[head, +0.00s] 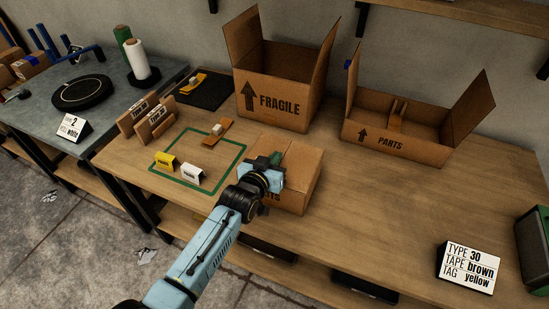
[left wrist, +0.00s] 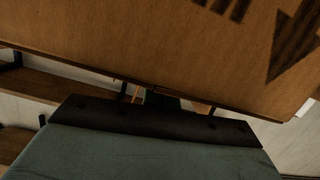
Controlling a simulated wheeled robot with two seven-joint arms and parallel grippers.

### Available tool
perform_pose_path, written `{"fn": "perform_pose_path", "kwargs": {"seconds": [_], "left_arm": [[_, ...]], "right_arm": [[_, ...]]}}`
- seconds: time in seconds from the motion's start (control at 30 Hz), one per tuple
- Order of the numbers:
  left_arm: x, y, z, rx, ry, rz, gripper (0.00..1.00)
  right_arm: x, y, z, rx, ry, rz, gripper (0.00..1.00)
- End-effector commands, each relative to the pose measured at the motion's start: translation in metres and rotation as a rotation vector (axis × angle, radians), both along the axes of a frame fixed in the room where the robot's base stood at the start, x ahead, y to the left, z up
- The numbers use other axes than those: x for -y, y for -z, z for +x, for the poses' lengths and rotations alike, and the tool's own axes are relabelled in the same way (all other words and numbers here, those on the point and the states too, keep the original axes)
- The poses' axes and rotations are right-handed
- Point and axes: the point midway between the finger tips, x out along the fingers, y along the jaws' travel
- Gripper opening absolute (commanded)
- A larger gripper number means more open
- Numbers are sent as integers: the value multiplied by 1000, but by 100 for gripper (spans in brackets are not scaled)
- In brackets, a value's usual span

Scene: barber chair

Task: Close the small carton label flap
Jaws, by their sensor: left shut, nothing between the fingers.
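A small brown carton (head: 303,178) stands near the front edge of the bench. Dark letters ending in "TS" show on its front, and its left part is hidden behind my left gripper (head: 270,160). My left gripper is shut and empty, at the carton's upper left in the head view. In the left wrist view, a brown cardboard face (left wrist: 150,40) with part of a dark arrow fills the upper picture, close to the gripper. I cannot make out the label flap or whether it stands open. My right gripper is not in view.
An open FRAGILE carton (head: 279,101) and an open PARTS carton (head: 372,137) stand at the back. A green square outline (head: 180,184) holds yellow and white tags. A sign (head: 468,268) stands at right.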

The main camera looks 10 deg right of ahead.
Motion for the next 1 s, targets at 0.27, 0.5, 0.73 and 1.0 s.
{"fn": "perform_pose_path", "kwargs": {"seconds": [0.27,0.5,0.73,1.0], "left_arm": [[0,-6,0,0,0,0,0],[-1,-35,0,0,-2,0,0],[-14,-47,-22,-1,-3,0,0],[-36,-58,-62,-1,-2,0,0]], "right_arm": [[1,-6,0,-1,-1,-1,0],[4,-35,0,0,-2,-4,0],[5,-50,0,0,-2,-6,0],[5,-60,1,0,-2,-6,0]]}}
